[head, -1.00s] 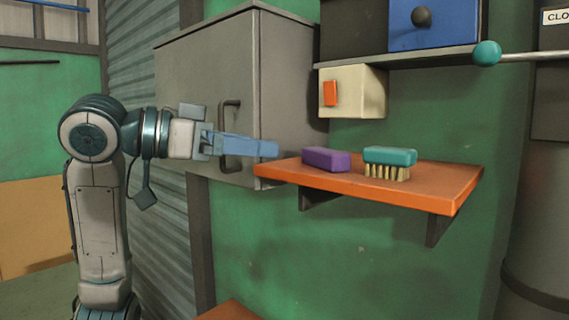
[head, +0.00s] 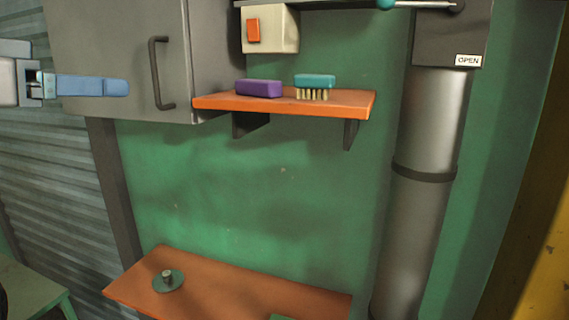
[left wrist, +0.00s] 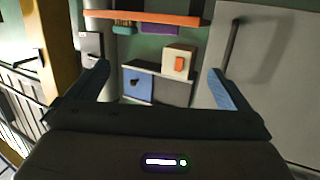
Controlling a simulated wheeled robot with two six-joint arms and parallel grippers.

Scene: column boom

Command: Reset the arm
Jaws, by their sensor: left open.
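My left gripper (head: 92,86) is at the left edge of the head view, in front of the grey cabinet. Its blue fingers point right toward the cabinet's dark handle (head: 160,73). In the left wrist view its two fingers (left wrist: 163,85) are spread apart with nothing between them. That view looks upside down, with the orange shelf (left wrist: 150,18) at the top. Most of my left arm is outside the head view. My right gripper shows in neither view.
The grey cabinet (head: 95,45) stands behind the gripper. The orange shelf holds a purple block (head: 259,88) and a teal brush (head: 314,82). A cream box with an orange switch (head: 275,28) hangs above. A grey pipe (head: 424,130) stands right. A lower orange bench (head: 225,283) holds a round green piece (head: 168,280).

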